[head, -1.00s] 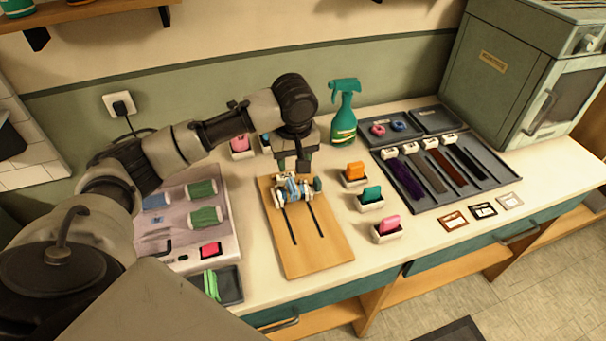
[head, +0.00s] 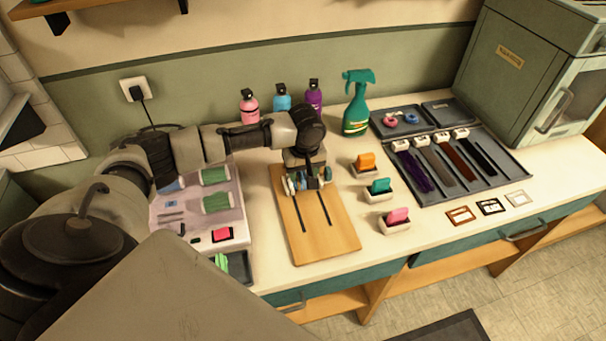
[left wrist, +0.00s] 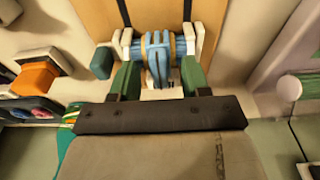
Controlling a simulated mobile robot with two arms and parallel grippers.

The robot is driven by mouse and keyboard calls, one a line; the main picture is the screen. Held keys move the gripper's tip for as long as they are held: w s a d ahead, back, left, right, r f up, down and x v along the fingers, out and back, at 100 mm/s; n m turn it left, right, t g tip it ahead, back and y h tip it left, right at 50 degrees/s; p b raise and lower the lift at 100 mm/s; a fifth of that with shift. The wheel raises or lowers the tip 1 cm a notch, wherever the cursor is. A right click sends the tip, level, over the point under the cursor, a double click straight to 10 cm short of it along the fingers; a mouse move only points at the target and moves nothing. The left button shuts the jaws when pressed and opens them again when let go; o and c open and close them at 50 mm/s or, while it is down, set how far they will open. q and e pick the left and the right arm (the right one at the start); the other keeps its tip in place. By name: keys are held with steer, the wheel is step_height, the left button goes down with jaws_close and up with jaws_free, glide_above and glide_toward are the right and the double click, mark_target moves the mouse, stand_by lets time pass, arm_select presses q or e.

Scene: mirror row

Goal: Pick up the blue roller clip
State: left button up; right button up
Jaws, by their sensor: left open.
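The blue roller clip (left wrist: 157,50) sits on a white-ended roller holder (left wrist: 199,38) at the far end of a wooden board. My left gripper (left wrist: 158,78) is open, with its green-tipped fingers on either side of the clip's near end; I cannot tell whether they touch it. In the head view my left gripper (head: 307,182) points down over the board's far end and mostly hides the clip and holder. My right gripper is not in view.
The wooden board (head: 322,235) has two dark slots. Bottles and a green spray bottle (head: 357,105) stand behind. Small holders with orange, teal and pink pieces stand right of the board, near a dark tray (head: 405,190). A pale case (head: 190,232) lies to the left.

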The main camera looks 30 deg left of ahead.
arm_select(q)
steer(key=c, duration=0.8)
steer(key=shift+c, duration=0.2)
steer(key=shift+r, duration=0.1)
